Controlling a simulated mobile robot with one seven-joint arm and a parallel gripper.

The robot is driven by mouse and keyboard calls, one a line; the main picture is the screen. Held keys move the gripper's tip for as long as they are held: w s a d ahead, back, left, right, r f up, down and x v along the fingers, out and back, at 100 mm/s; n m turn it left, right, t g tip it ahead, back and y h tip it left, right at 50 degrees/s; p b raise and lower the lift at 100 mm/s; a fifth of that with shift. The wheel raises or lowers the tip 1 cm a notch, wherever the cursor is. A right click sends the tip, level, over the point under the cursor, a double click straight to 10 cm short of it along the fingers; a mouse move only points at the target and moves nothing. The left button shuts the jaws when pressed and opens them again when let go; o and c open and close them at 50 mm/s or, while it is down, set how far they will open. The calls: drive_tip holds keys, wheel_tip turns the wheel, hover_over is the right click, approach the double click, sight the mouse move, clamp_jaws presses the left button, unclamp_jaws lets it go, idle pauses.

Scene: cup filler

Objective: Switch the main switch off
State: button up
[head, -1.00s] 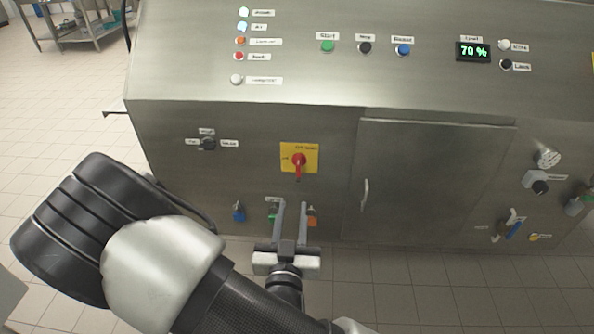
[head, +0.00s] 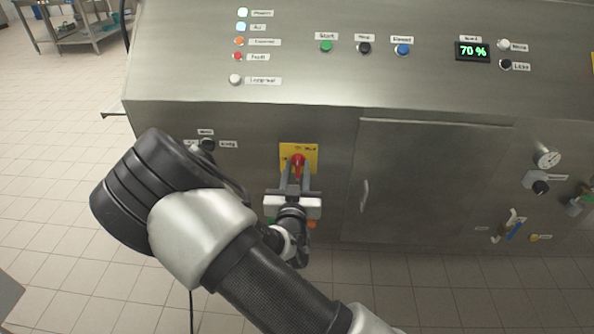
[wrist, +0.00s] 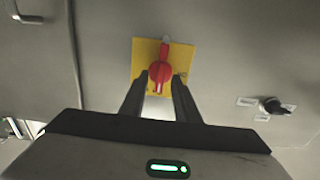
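The main switch is a red rotary handle (head: 298,160) on a yellow plate (head: 313,151) on the front of the steel machine. In the wrist view the red handle (wrist: 160,72) points along the line between the fingers, on its yellow plate (wrist: 145,50). My gripper (head: 296,170) is at the switch, with its fingers open. In the wrist view the open gripper (wrist: 160,78) has one finger on each side of the handle's lower part. I cannot tell whether the fingers touch it. The fingers partly hide the handle and plate in the head view.
A black selector knob (head: 207,145) is left of the switch, near my arm. A closed cabinet door (head: 430,180) with a handle (head: 364,195) is on the right. Start (head: 326,46) and other buttons are on the sloped panel above. Tiled floor is free in front.

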drive_tip(key=shift+c, duration=0.2)
clamp_jaws()
drive_tip(key=shift+n, duration=0.3)
drive_tip(key=n, duration=1.1)
drive_tip(key=n+p, duration=0.1)
drive_tip(key=n, duration=0.5)
drive_tip(key=shift+a+f, duration=0.2)
drive_tip(key=shift+f, duration=0.1)
drive_tip(key=shift+n, duration=0.3)
